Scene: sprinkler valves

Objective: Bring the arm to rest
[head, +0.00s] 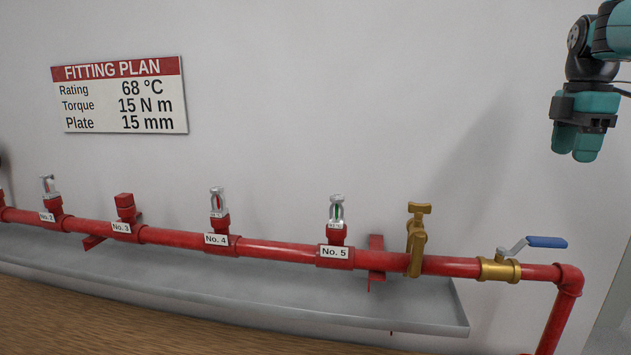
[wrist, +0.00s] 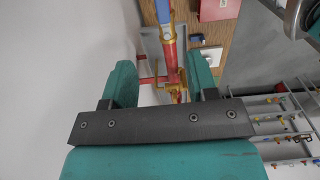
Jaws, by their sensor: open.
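My gripper (head: 578,145) hangs at the upper right of the head view, in front of the white wall and above the right end of the red pipe. It points down and touches nothing there. In the wrist view my gripper (wrist: 160,80) shows two teal fingers spread apart. Nothing is held between them; the red pipe (wrist: 171,60) and its brass fittings show beyond the gap.
The red pipe (head: 285,248) carries several numbered sprinkler fittings, a brass clamp (head: 417,240) and a blue-handled valve (head: 546,242). A grey tray (head: 300,303) runs beneath. A fitting plan sign (head: 120,95) is on the wall. A rack (wrist: 285,130) stands at right in the wrist view.

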